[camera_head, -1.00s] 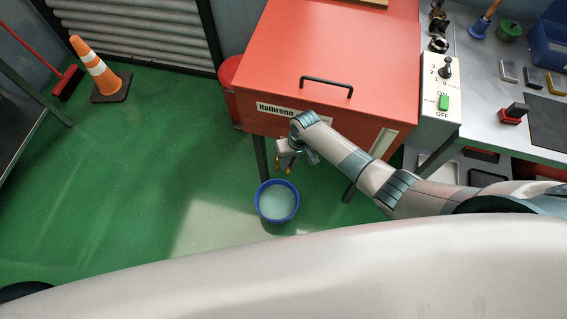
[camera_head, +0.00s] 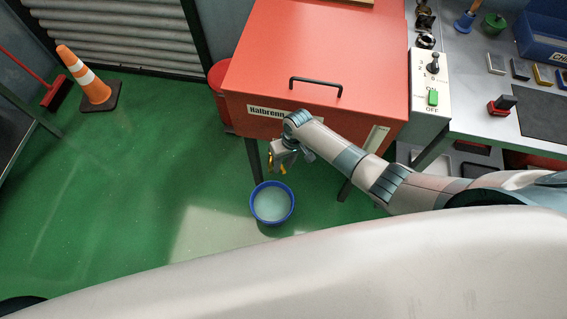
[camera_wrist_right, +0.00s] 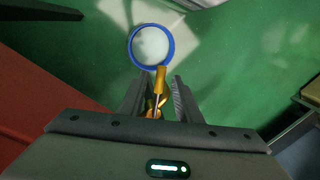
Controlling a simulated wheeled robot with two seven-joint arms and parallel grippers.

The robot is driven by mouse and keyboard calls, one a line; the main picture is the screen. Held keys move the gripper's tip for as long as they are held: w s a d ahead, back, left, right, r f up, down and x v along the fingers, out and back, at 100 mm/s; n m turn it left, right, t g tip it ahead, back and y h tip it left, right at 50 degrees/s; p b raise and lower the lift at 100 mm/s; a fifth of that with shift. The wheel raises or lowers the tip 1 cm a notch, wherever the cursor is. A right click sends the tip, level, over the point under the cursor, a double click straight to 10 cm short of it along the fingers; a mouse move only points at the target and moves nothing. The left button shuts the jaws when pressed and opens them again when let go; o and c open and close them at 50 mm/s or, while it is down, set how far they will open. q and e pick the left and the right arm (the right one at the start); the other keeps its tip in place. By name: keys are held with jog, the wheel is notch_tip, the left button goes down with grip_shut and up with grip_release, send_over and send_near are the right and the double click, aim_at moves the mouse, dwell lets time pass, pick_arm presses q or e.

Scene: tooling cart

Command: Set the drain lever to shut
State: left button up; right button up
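The drain lever (camera_wrist_right: 160,79) has a yellow handle on a thin metal stem, at a brass-coloured valve (camera_wrist_right: 154,107) in the right wrist view. My right gripper (camera_wrist_right: 157,90) is open, with one finger on each side of the lever and visible gaps to both. In the head view, my right gripper (camera_head: 278,163) is below the front left corner of the red machine (camera_head: 300,55), with small yellow parts showing beside it. The valve body is mostly hidden there. My left gripper is not in view.
A blue-rimmed bucket (camera_head: 272,186) of pale liquid stands on the green floor below the gripper. A machine leg (camera_head: 254,160) is close by on the left. A switch box (camera_head: 430,85) and a grey bench (camera_head: 470,100) are at right. An orange cone (camera_head: 85,78) stands far left.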

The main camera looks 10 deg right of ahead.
jog(key=shift+r, duration=0.15)
notch_tip(320, 180, up, 7)
jog(key=d, duration=0.1)
jog(key=shift+w+d, duration=0.15)
jog(key=shift+d, duration=0.05)
dwell(0.3)
jog(key=shift+c, duration=0.7)
